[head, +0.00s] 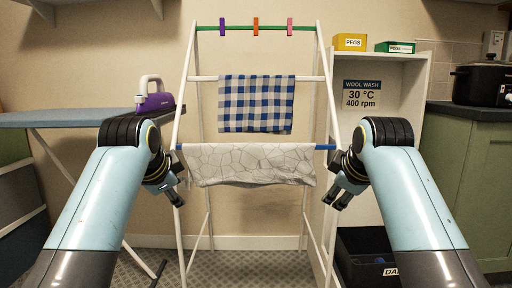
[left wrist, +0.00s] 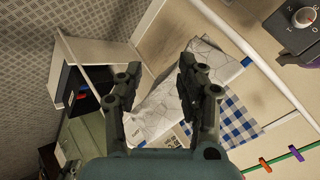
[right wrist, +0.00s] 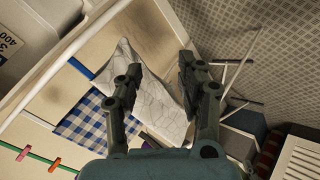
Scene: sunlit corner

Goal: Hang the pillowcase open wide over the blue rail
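The pillowcase (head: 250,165), pale with a grey crackle pattern, hangs spread wide over the blue rail (head: 325,147) of the white drying rack. Its lower edge is slightly uneven. It also shows in the left wrist view (left wrist: 163,108) and in the right wrist view (right wrist: 155,97). My left gripper (head: 178,203) is beside the rack's left post, left of and below the cloth's left end. My right gripper (head: 336,205) is to the right of the cloth, near the right post. Both look open and empty in the wrist views, apart from the cloth.
A blue checked cloth (head: 256,104) hangs on the rail above. Pegs (head: 255,26) sit on the green top rail. An ironing board (head: 70,117) with a purple iron (head: 154,100) stands left. A shelf unit (head: 375,120) and a green cabinet (head: 465,185) stand right.

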